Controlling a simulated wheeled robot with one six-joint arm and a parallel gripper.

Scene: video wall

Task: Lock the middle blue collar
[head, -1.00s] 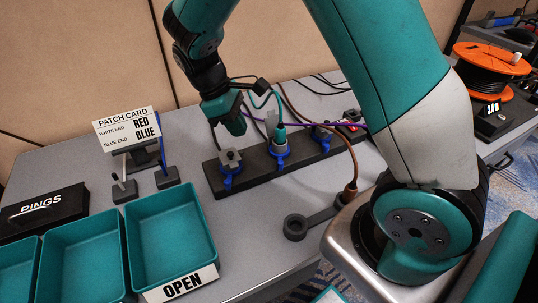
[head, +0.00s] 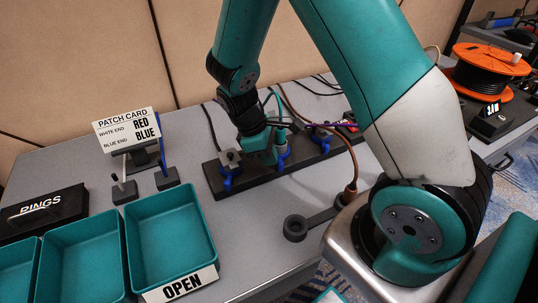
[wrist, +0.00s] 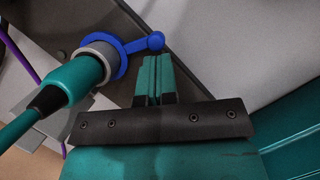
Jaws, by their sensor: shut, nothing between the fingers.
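The dark strip (head: 207,172) also carries a left blue collar (head: 230,182) and a right blue collar (head: 320,136). Purple and brown cables cross near the strip. Teal trays (head: 172,200) and a patch card (head: 127,130) stand at the left.

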